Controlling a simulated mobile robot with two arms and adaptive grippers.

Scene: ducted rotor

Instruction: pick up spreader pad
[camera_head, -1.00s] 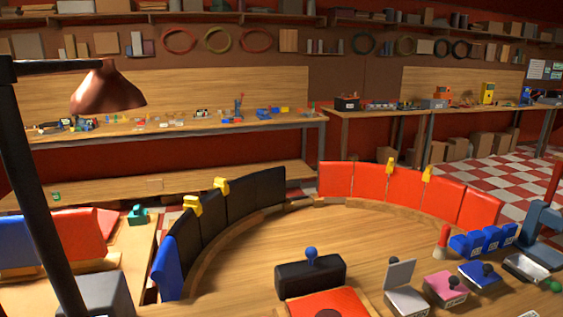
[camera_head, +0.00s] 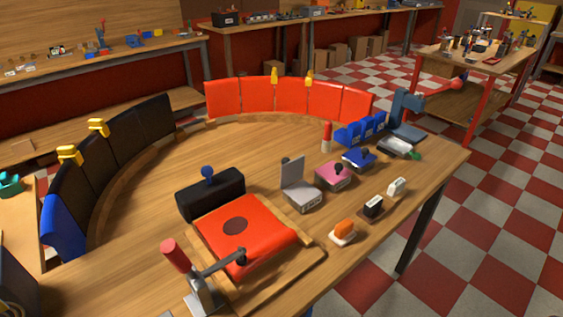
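No item is clearly marked as the spreader pad, and I cannot tell for sure which one it is. An orange block on a white base (camera_head: 343,231) sits near the table's front edge. Beside it are a black block with a white label (camera_head: 373,206) on a brown plate and a small white block (camera_head: 397,187). Behind them stand a pink box with a dark knob (camera_head: 333,175), a blue box with a dark knob (camera_head: 359,158) and a grey box with a raised lid (camera_head: 301,196). Neither of my grippers shows.
A red panel (camera_head: 262,226) lies in a wooden frame, with a red-handled lever clamp (camera_head: 197,278) at its front. A black block with a blue knob (camera_head: 211,194) stands behind. Curved red panels (camera_head: 290,95) line the back. Checkered floor is free at right.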

